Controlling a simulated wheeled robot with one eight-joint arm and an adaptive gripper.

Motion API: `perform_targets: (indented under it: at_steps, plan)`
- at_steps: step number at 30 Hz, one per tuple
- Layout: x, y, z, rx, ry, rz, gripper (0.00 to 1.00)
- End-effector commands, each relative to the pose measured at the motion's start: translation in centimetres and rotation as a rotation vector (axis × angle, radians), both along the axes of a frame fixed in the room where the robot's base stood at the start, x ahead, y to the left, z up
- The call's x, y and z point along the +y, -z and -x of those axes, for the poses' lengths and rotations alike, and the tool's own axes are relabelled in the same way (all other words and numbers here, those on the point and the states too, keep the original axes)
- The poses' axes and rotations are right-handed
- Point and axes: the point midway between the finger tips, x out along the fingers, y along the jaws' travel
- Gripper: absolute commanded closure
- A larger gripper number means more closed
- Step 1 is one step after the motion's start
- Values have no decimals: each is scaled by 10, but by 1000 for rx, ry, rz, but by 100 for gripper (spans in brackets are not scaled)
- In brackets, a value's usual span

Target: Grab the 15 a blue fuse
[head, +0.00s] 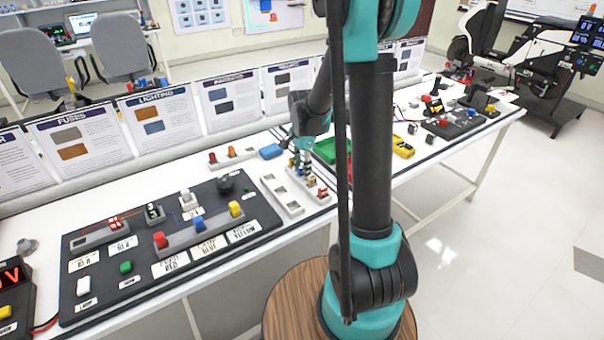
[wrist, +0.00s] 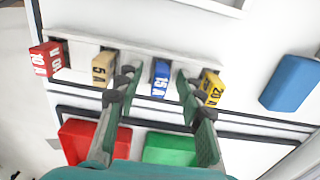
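The blue 15 A fuse (wrist: 160,79) stands in a white holder strip (wrist: 78,52) in the wrist view. A red 10 A fuse (wrist: 46,60) and a tan 5 A fuse (wrist: 104,68) are to its left, and a yellow 20 A fuse (wrist: 211,88) is to its right. My gripper (wrist: 156,82) is open and empty, with one finger on each side of the blue fuse in the picture. I cannot tell whether the fingers touch it.
A blue block (wrist: 292,83) lies right of the holder. In the head view, a black fuse panel (head: 140,268) is left, a yellow tray (head: 403,146) right, and upright signs (head: 160,120) stand behind.

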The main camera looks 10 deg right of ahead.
Motion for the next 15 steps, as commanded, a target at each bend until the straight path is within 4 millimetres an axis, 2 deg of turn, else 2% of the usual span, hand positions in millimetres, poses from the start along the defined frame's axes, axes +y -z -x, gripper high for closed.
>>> perform_targets:
  at_steps: [5,15]
  plan:
    - [0,0,0,0,0,0,62]
    - [0,0,0,0,0,0,100]
